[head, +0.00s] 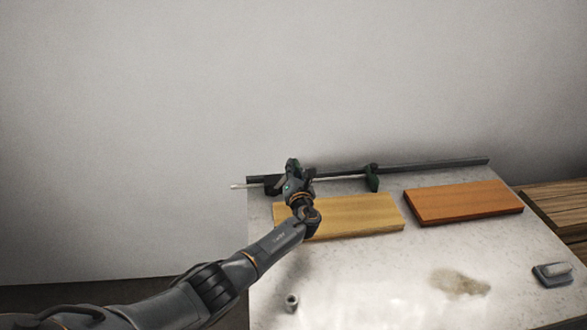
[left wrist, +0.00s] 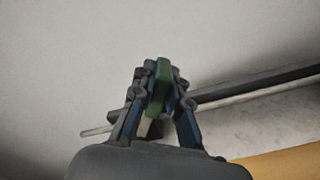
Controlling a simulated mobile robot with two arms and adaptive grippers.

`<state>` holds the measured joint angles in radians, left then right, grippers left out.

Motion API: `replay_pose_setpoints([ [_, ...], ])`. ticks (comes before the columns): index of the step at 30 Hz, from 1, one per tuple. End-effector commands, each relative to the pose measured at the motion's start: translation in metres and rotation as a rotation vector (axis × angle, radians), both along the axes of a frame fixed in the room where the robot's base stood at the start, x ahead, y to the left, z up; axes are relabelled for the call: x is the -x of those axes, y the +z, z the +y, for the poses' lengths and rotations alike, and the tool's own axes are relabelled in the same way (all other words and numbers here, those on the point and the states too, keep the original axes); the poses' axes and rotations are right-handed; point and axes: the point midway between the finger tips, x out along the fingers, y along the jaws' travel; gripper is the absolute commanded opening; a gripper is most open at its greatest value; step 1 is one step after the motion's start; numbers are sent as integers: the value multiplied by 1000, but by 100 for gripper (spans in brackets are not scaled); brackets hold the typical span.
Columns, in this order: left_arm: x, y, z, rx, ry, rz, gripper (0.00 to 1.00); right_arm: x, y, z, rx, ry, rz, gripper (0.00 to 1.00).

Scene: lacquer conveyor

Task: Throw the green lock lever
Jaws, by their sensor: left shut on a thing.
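My left gripper (head: 292,176) reaches over the pale wooden board to the rail at the back of the table. In the left wrist view my left gripper (left wrist: 163,88) has its fingers on both sides of the green lever (left wrist: 160,88) and is shut on it. The lever stands near the left end of the dark rail, beside a thin pale rod (head: 250,184). In the head view the gripper mostly hides the lever. A second dark green piece (head: 372,178) sits on the rail further right. My right gripper is not in view.
A pale yellow board (head: 360,214) and a reddish-brown board (head: 464,202) lie on the light table (head: 370,285). A small grey cup (head: 291,302) stands at the front left. A grey block-like tool (head: 553,273) and a brown stain (head: 460,283) are at the right.

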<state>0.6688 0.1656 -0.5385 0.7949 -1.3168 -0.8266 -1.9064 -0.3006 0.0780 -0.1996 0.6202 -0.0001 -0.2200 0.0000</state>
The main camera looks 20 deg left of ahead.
Motion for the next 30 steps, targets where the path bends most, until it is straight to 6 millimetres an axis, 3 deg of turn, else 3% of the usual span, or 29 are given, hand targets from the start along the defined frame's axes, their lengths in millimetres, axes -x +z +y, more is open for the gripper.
replay_pose_setpoints([
  [1, 1, -3, -1, -2, -2, 6, 0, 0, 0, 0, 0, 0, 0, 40],
  [2, 1, -3, -1, -2, -3, 6, 19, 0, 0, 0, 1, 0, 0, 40],
  [5, 1, -3, -1, -1, -2, 5, 38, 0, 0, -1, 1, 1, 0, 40],
  [19, 8, -2, -6, 1, -3, 2, 38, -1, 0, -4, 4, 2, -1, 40],
  [30, 59, -3, -37, 1, -4, 3, 38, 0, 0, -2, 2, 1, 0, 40],
])
